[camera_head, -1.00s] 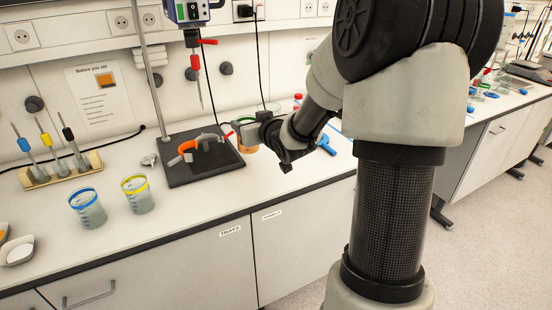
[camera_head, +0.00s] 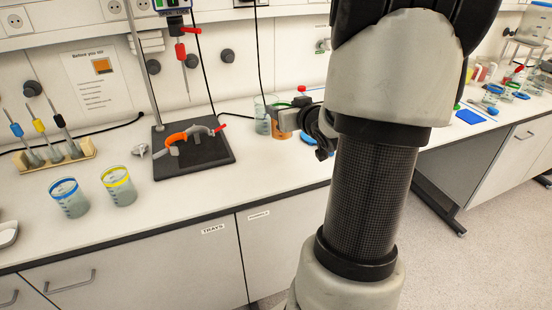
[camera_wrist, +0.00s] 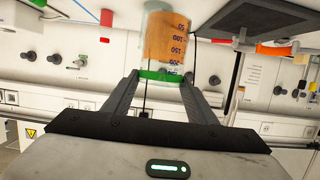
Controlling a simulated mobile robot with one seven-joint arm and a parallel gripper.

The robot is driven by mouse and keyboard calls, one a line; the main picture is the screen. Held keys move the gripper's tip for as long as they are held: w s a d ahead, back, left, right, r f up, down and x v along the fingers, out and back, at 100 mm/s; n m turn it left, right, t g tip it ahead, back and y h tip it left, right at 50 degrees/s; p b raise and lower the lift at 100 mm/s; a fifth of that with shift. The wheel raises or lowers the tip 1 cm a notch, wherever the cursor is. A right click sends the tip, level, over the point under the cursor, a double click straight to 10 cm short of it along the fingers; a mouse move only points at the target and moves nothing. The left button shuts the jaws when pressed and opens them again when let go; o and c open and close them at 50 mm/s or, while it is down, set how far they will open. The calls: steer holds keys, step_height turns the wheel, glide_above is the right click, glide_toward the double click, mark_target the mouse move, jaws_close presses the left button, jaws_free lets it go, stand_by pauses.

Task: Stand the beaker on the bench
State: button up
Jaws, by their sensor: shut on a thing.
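The beaker (camera_head: 281,127) has a green rim band and orange liquid. It looks upright at the bench's right part, right of the retort stand. My gripper (camera_head: 296,112) reaches in from the right and is shut on it near the rim. In the wrist view, which is upside down, the beaker (camera_wrist: 166,42) sits between the two fingers (camera_wrist: 160,85) at its green band. I cannot tell whether its base touches the bench (camera_head: 225,193).
A clear glass vessel (camera_head: 262,116) stands close behind and left of the held beaker. The retort stand's black base (camera_head: 205,165) carries an orange clamp (camera_head: 175,138). Blue-rimmed (camera_head: 68,199) and yellow-rimmed (camera_head: 119,188) beakers stand front left. Bench between base and front edge is clear.

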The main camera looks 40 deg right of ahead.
mark_target(287, 139)
steer(key=shift+s+d+f+b, duration=0.1)
steer(key=shift+f+b, duration=0.6)
steer(key=shift+f, duration=1.75)
steer(key=shift+d+f+b, duration=0.1)
steer(key=shift+f+b, duration=0.55)
steer(key=shift+f, duration=1.8)
steer(key=shift+f, duration=0.2)
steer(key=o, duration=1.7)
steer(key=shift+r, duration=0.1)
steer(key=shift+s+r, duration=0.1)
steer(key=shift+r, duration=0.05)
steer(key=v, duration=1.1)
steer(key=shift+s, duration=0.4)
steer(key=shift+a, duration=0.15)
